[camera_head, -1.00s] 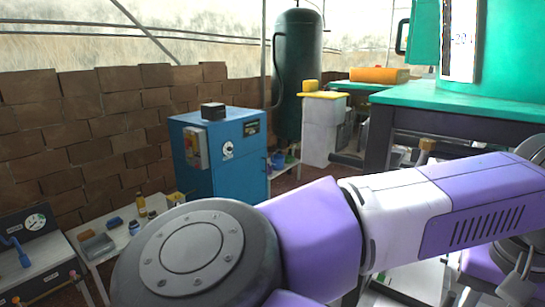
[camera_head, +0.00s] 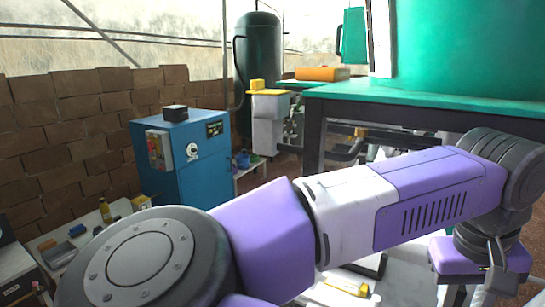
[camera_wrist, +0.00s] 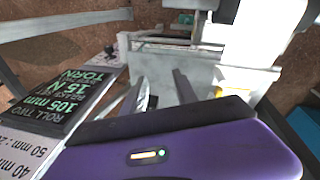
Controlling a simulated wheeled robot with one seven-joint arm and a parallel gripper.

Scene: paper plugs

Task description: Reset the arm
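My gripper (camera_wrist: 160,88) shows in the wrist view with its two dark fingers apart and nothing visible between them. Its purple body fills the bottom of that view. In the head view my purple and white arm crosses from the lower left to the right, and the gripper (camera_head: 497,284) hangs at the lower right edge, pointing down. The fingertips are too small there to tell apart.
A black sign (camera_wrist: 72,98) with green text lies left of the fingers; a white machine (camera_wrist: 215,70) stands beyond. A blue cabinet (camera_head: 184,160), a green-topped bench (camera_head: 420,104) and a dark green tank (camera_head: 259,75) stand behind the arm.

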